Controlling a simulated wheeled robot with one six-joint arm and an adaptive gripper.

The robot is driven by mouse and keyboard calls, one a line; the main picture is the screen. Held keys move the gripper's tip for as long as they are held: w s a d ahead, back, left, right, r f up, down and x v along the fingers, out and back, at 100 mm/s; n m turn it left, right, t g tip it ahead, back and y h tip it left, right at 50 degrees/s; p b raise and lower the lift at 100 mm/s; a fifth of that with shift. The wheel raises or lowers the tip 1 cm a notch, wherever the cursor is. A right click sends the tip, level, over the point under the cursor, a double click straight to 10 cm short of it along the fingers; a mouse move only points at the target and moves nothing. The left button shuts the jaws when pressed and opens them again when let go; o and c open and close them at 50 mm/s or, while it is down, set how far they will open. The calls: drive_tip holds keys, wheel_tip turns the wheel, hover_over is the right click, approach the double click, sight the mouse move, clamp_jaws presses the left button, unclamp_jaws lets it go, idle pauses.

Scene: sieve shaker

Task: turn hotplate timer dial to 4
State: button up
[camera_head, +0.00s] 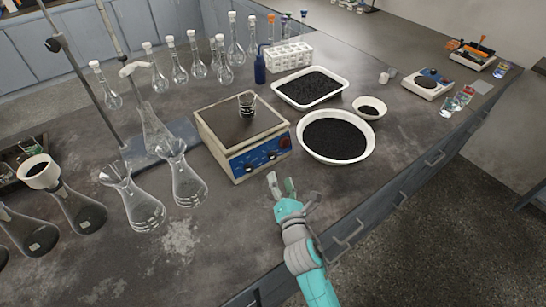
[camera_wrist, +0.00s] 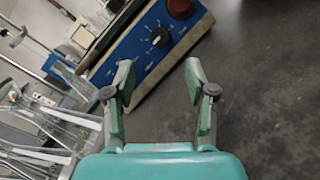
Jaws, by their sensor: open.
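The hotplate (camera_head: 228,116) is a cream box with a dark top and a blue front panel (camera_head: 248,163), standing on the bench with a small beaker of dark material (camera_head: 247,104) on it. In the wrist view a black dial (camera_wrist: 160,37) with a white mark sits on the blue panel (camera_wrist: 135,68), ringed by white marks. Its numbers and label are too small to read, so I cannot tell whether it is the timer dial. A dark red knob (camera_wrist: 180,8) is beyond it. My gripper (camera_head: 281,182) is open and empty in front of the panel, apart from the dial.
White dishes of black granules (camera_head: 308,152) stand right of the hotplate. Glass flasks (camera_head: 187,184) and a stand with a blue-grey base (camera_head: 139,157) are on its left. The bench in front of the hotplate is clear to its edge.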

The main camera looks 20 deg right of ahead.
sight(273, 158)
drive_tip(key=w, duration=0.9)
drive_tip(key=shift+d, duration=0.35)
clamp_jaws()
